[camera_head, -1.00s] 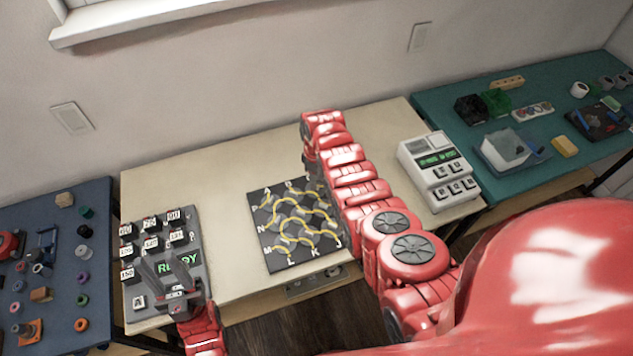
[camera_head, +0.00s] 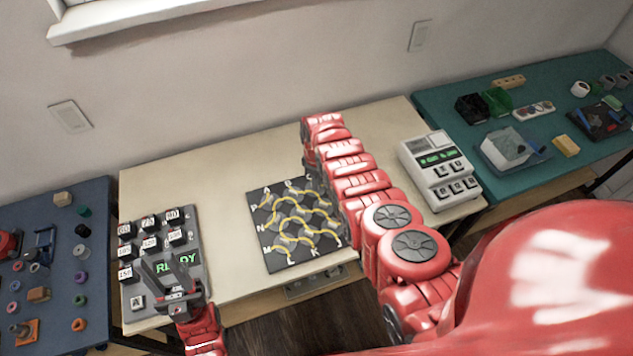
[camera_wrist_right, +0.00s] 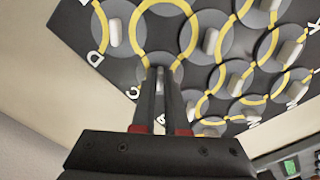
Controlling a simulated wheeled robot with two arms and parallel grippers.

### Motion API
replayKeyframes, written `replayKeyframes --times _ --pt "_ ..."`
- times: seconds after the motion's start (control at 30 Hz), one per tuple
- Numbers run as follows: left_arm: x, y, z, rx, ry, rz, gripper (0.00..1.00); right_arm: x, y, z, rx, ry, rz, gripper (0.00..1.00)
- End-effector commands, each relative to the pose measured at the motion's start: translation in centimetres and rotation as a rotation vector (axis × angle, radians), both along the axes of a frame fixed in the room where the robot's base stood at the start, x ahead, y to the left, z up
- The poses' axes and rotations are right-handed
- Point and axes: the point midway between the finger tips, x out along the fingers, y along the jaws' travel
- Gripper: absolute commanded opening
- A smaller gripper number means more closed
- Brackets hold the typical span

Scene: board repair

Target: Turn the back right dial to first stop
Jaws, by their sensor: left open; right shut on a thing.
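The dark dial board (camera_head: 262,262) lies on the cream table, with yellow curved tracks, round grey dials and letters along its edges. My right gripper (camera_wrist_right: 163,78) is shut on the handle of a dial near the letter C; the fingers hide most of that handle. In the head view my right arm covers the board's back right corner and hides the gripper. Another dial with a pale handle (camera_wrist_right: 115,32) sits beside it, near D. My left gripper (camera_head: 172,275) is open over the keypad panel (camera_head: 193,225) with the green READY display, apart from the dial board.
A white keyed device (camera_head: 437,172) stands at the right of the cream table (camera_head: 220,180). A blue table (camera_head: 60,245) with small parts is at the left, a teal table (camera_head: 440,100) with bins and tools at the right. Table space between keypad and board is clear.

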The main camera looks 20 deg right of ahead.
Motion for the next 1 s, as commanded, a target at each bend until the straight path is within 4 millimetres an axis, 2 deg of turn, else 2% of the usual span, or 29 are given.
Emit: replayKeyframes --times 0.37,0.57,1.0 --pt "0.00 0.00 -0.02 0.000 0.000 0.000 0.41 0.02 0.02 0.02 0.000 -0.001 -0.014 0.00" --pt "0.00 -0.01 -0.10 0.000 0.000 0.000 0.41 0.13 0.02 0.09 -0.001 -0.005 -0.087 0.00" --pt "0.00 0.00 -0.89 0.000 0.000 0.000 0.41 0.02 0.23 -0.05 0.000 -0.006 -0.458 0.00"
